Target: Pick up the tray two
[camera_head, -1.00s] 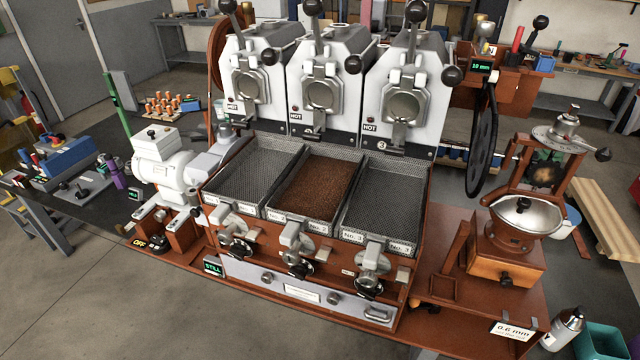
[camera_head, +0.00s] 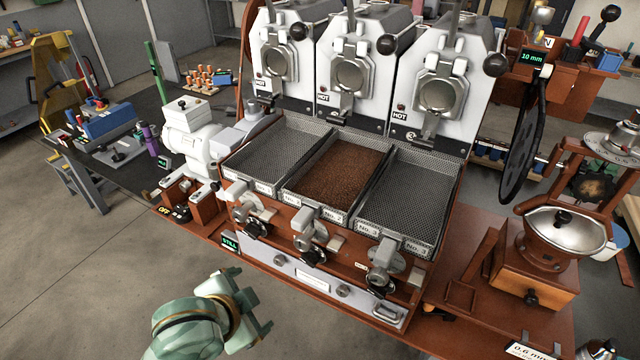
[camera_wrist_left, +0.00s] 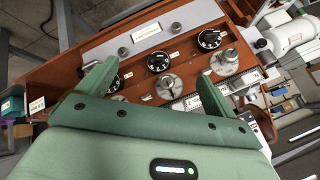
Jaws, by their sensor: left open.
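Tray two (camera_head: 335,178) is the middle of three mesh trays, labelled No. 2, and it holds brown grounds or beans. It sits in the roaster front between the empty tray one (camera_head: 275,152) and the empty tray three (camera_head: 405,202). My left gripper (camera_head: 262,310) is low in front of the roaster, apart from the trays. In the left wrist view its two green fingers (camera_wrist_left: 152,88) are spread open with nothing between them, facing the knobs and clamps of the front panel. My right gripper is not in view.
Clamp handles (camera_head: 312,236) stand along the front below the trays. White roaster drums marked HOT (camera_head: 350,75) rise behind them. A white motor (camera_head: 190,135) stands at the left, a grinder (camera_head: 560,235) at the right. The floor at front left is clear.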

